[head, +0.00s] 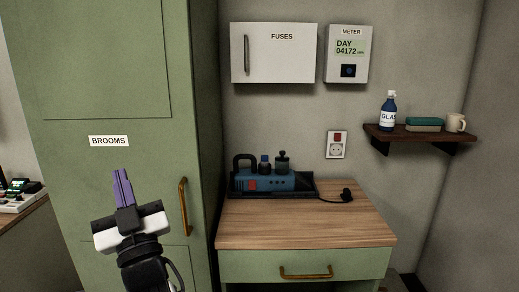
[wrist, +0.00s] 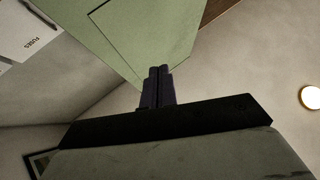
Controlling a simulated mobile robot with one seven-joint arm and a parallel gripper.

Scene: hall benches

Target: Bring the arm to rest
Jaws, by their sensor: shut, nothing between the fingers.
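My gripper (head: 122,174) is in the lower left of the head view, in front of the green broom cupboard (head: 95,195). Its purple fingers point up and are together, with nothing between them. The fingers also show in the middle of the wrist view (wrist: 157,72), closed side by side. The wrist view looks upward past the cupboard (wrist: 150,30) to the ceiling. The gripper appears apart from the cupboard door and its brass handle (head: 183,207).
A wooden-topped bench (head: 300,222) with a drawer stands right of the cupboard and carries a blue device (head: 265,181) on a black tray. A fuse box (head: 274,53), a meter (head: 347,54) and a socket (head: 337,145) are on the wall. A shelf (head: 420,133) holds a bottle (head: 388,112) and a mug (head: 455,122).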

